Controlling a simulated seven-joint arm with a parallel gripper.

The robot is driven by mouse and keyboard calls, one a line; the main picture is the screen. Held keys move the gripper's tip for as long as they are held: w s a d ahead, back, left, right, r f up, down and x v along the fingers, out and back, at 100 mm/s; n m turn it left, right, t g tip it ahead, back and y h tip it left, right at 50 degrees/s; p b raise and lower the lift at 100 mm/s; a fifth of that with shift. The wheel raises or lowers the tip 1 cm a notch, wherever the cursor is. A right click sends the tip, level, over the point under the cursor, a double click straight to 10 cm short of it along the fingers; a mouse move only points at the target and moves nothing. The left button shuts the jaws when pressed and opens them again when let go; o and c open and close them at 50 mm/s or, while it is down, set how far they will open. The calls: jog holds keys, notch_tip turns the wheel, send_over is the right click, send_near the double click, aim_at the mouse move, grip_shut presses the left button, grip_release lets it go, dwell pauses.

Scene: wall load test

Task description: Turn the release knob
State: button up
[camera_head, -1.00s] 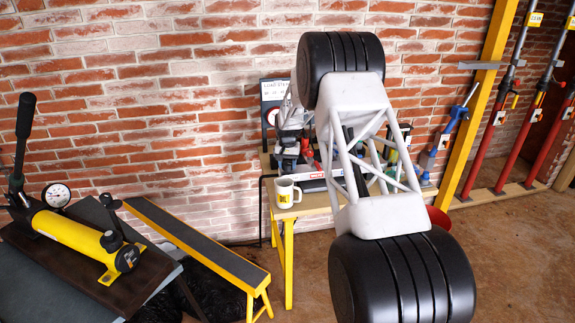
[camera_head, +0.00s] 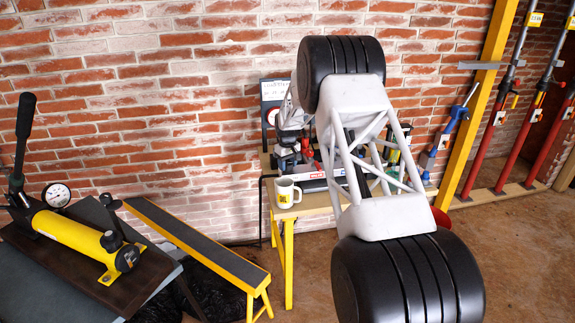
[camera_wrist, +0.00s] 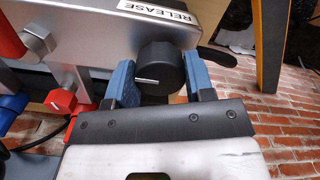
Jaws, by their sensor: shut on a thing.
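The release knob (camera_wrist: 161,66) is a round black knob on a silver metal panel (camera_wrist: 98,48), in the wrist view. A white mark on its face lies nearly level, pointing left. A white label reading RELEASE (camera_wrist: 158,11) sits above it. My gripper (camera_wrist: 160,76) has its two blue fingers on either side of the knob and is shut on it. In the head view the knob cannot be made out; my arm covers much of that area.
Red fittings (camera_wrist: 62,98) sit left of the knob. A white mug (camera_head: 285,193) stands on the workbench (camera_head: 308,203). A yellow hand pump (camera_head: 80,241) with a gauge is at far left. A long yellow-edged bench (camera_head: 196,243) stands between, before the brick wall.

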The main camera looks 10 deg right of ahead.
aim_at(288, 163)
dwell(0.4)
jog(key=o, duration=0.9)
jog(key=shift+r, duration=0.15)
jog(key=shift+r, duration=3.75)
jog(key=shift+r, duration=0.15)
